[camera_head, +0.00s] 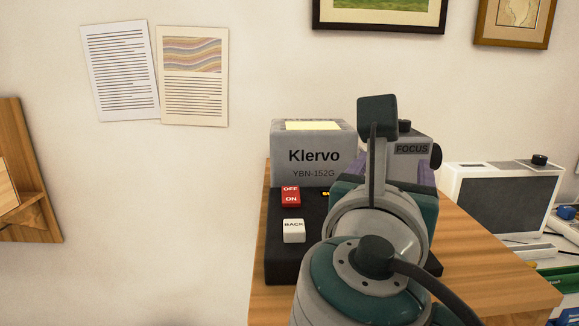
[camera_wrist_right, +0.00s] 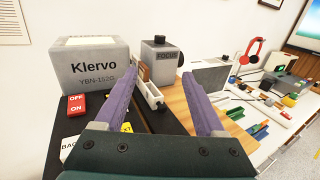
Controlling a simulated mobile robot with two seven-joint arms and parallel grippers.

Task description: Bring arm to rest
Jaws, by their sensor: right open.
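My right arm rises from the bottom of the head view, in front of a grey Klervo device (camera_head: 315,178) with a black base (camera_head: 285,258). My right gripper's purple fingers are partly hidden by the wrist there. In the right wrist view, the gripper (camera_wrist_right: 161,84) is open, its fingers spread above the black base. A small white and brown part (camera_wrist_right: 150,92) shows between the fingers, apparently beyond them and not gripped. The red OFF/ON switch (camera_head: 291,196) and white BACK button (camera_head: 293,231) are left of the arm. My left gripper is not in view.
The device stands on a wooden tabletop (camera_head: 500,270). The grey FOCUS box (camera_head: 411,150) is just behind my wrist. A white-framed dark box (camera_head: 507,200) and a cluttered white surface lie to the right. Prints (camera_head: 195,75) hang on the wall; a wooden shelf (camera_head: 30,190) is at left.

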